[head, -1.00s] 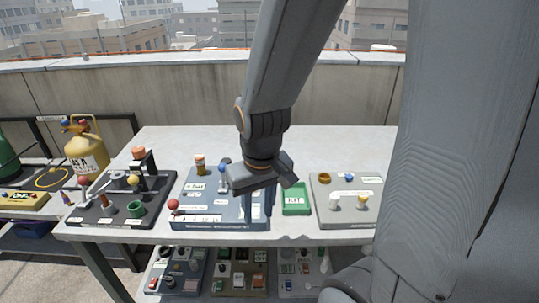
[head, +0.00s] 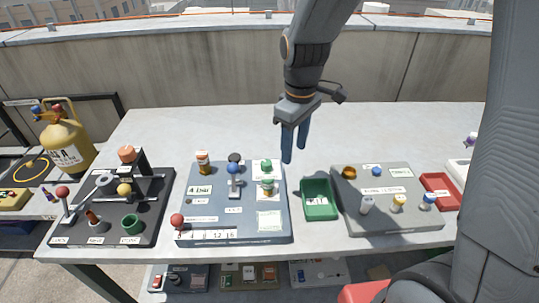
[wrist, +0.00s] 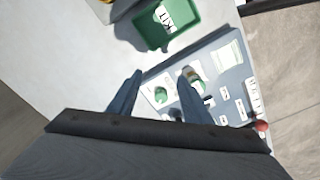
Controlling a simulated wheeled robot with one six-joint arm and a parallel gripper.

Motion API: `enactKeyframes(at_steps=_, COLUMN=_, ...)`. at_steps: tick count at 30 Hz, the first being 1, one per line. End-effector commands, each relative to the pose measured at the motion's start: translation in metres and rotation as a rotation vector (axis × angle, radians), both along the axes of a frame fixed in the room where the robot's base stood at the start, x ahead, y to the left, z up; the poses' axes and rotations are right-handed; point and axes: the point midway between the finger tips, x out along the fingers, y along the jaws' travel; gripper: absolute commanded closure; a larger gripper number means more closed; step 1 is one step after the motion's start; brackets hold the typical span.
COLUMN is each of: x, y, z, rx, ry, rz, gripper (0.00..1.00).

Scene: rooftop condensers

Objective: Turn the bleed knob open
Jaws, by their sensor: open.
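The blue-grey panel (head: 215,214) lies on the table in the middle of the head view and at the right of the wrist view (wrist: 225,63). It carries two green knobs, a rear one (head: 266,166) and a front one (head: 267,184), plus a blue-topped lever (head: 233,169), an orange-capped post (head: 203,158) and a red ball (head: 177,220). The labels are too small to read, so I cannot tell which part is the bleed knob. My gripper (head: 294,157) is open and empty, raised beyond the panel's rear right corner. The wrist view shows its fingers (wrist: 162,76) spread, with green knobs below.
A green tray (head: 320,211) stands right of the panel, then a grey panel (head: 375,218) with several small knobs and a red tray (head: 437,181). A black panel (head: 85,237) with levers is at left. The table's rear strip is clear; a parapet wall (head: 200,83) stands behind.

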Motion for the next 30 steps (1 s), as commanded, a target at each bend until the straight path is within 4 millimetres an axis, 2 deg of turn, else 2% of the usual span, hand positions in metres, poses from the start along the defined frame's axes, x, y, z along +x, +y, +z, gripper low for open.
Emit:
enactKeyframes(at_steps=1, x=0.013, y=0.016, z=-0.001, rx=-0.006, ry=0.011, rz=0.113, gripper=0.55)
enactKeyframes(at_steps=3, x=0.027, y=0.035, z=0.0, rx=-0.012, ry=0.024, rz=0.258, gripper=0.55)
enactKeyframes(at_steps=6, x=0.04, y=0.054, z=0.0, rx=-0.019, ry=0.035, rz=0.411, gripper=0.55)
enactKeyframes(at_steps=9, x=0.047, y=0.065, z=-0.002, rx=-0.022, ry=0.043, rz=0.495, gripper=0.55)
enactKeyframes(at_steps=14, x=0.047, y=0.068, z=-0.014, rx=-0.022, ry=0.047, rz=0.523, gripper=0.55)
enactKeyframes(at_steps=24, x=0.047, y=0.068, z=-0.062, rx=-0.021, ry=0.047, rz=0.52, gripper=0.55)
enactKeyframes(at_steps=30, x=0.047, y=0.068, z=-0.076, rx=-0.022, ry=0.045, rz=0.519, gripper=0.55)
